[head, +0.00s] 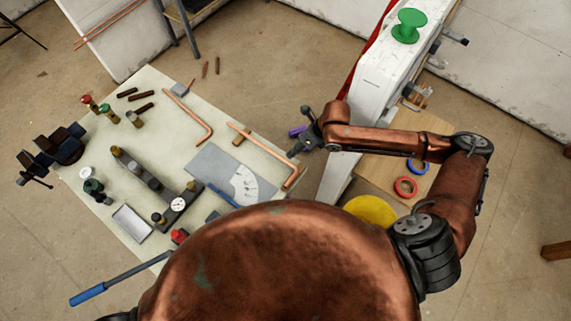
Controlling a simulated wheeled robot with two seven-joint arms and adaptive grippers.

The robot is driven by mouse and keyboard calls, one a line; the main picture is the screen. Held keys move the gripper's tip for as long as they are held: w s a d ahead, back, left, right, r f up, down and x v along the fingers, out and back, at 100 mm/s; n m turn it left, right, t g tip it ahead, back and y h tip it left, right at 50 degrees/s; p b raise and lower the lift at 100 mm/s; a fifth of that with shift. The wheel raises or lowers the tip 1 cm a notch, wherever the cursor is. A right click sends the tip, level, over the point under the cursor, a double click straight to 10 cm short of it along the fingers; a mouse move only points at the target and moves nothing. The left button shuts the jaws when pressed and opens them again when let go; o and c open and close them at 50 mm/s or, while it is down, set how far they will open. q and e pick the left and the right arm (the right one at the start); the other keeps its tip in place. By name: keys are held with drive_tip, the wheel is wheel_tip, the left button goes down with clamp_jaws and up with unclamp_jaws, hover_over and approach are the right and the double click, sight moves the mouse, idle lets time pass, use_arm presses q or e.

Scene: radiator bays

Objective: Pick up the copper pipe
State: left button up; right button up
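Two bent copper pipes lie on the pale workbench (150,90). One copper pipe (188,115) is L-shaped and lies near the middle of the bench's far half. The other copper pipe (262,141) lies nearer my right gripper, close to the bench's right edge, with its bent end toward me. My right gripper (301,131) is beyond that edge, to the right of and above the nearer pipe. Its dark fingers look spread, with nothing held between them. My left gripper is out of view.
A white radiator (365,100) stands right of my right gripper. Tape rolls (405,187) lie on a wooden board. Long copper pipes (112,22) lean at the back left.

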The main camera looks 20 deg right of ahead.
sight(286, 160)
drive_tip(key=x, duration=0.5)
drive_tip(key=p+x, duration=0.1)
drive_tip(key=x, duration=0.1)
drive_tip(key=shift+s+a+f, duration=0.15)
drive_tip(key=shift+s+f, duration=0.1)
drive_tip(key=shift+f, duration=0.15)
drive_tip(key=shift+c, duration=0.2)
clamp_jaws()
